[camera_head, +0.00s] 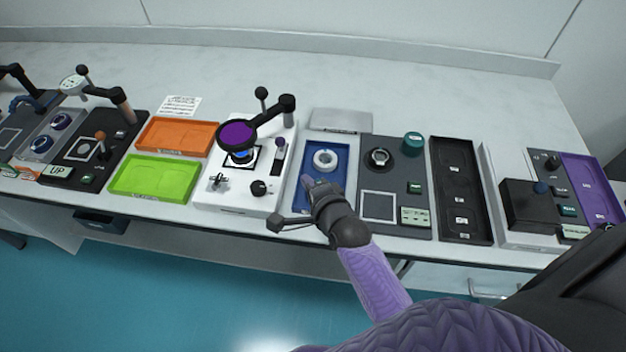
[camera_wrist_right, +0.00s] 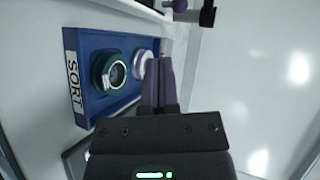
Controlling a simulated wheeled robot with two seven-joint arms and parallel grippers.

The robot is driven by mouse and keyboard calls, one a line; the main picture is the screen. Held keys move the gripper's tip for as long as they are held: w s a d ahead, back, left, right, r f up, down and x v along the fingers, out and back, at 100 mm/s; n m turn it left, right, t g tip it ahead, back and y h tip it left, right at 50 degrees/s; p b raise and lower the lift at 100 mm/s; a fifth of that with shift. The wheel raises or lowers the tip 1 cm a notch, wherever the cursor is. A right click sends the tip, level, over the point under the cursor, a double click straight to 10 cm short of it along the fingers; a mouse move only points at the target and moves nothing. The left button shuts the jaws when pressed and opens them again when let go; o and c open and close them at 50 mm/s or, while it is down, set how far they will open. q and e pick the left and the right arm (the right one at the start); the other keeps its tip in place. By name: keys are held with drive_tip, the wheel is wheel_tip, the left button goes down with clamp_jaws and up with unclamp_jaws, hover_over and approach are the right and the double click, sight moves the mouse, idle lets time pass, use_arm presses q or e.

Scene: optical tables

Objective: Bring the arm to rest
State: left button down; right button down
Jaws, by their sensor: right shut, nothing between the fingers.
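My right gripper (camera_head: 309,184) is over the near part of the blue tray (camera_head: 343,153) on the bench, its arm coming in from the lower right. In the right wrist view the two fingers (camera_wrist_right: 159,64) are together with nothing between them. The tray, labelled SORT, also shows there (camera_wrist_right: 90,42). A white ring (camera_head: 325,160) lies in the tray, partly behind the fingers in the wrist view (camera_wrist_right: 141,58). A dark green ringed piece (camera_wrist_right: 108,70) lies beside it; my gripper seems to hide it in the head view. My left gripper is not in view.
Left of the tray is a white station (camera_head: 212,201) with a raised purple lens (camera_head: 238,135) on an arm. Green (camera_head: 153,176) and orange (camera_head: 178,136) trays lie further left. A dark panel (camera_head: 408,151) and black tray (camera_head: 459,180) are right.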

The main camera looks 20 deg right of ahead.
drive_tip(key=shift+v, duration=0.75)
